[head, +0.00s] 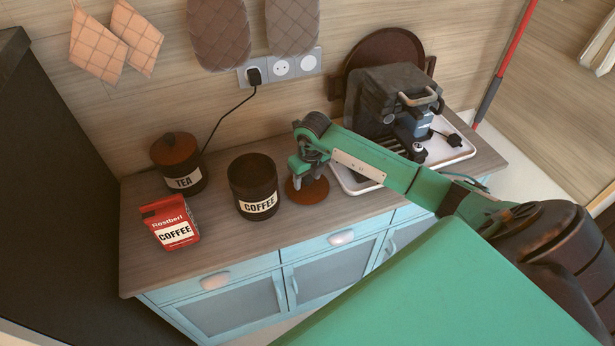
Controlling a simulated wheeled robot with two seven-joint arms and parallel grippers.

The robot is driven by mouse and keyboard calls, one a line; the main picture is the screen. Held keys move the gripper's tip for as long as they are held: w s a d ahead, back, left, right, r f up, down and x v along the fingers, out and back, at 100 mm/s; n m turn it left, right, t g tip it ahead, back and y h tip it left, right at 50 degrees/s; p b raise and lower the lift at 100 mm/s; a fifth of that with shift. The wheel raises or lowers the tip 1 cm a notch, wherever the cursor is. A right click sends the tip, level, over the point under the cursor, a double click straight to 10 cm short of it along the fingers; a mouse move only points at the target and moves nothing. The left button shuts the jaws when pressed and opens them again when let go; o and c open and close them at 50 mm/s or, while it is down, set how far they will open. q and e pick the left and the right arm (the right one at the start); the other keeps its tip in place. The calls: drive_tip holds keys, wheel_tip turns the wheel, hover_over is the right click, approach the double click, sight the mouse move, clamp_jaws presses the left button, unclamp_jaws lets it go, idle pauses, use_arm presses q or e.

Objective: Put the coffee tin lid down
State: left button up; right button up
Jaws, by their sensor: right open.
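The coffee tin (254,187) stands upright and open on the wooden counter, its label facing me. The round brown coffee tin lid (309,193) lies on the counter just right of the tin. My right gripper (304,180) is directly above the lid, pointing down, with its fingers open. The gripper covers the middle of the lid, so the knob is hidden and I cannot tell whether the fingers touch it. My left gripper is not in view.
A lidded tea tin (178,163) and a red coffee packet (171,222) stand left of the coffee tin. A white tray (452,154) with a dark coffee machine (385,98) is on the right. A black cord (229,113) hangs from the wall socket. The counter front (215,250) is clear.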

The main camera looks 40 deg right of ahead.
sight(310, 179)
wheel_tip(310, 179, up, 12)
drive_tip(key=s+b, duration=0.1)
drive_tip(key=b, duration=0.3)
drive_tip(key=shift+s, duration=0.2)
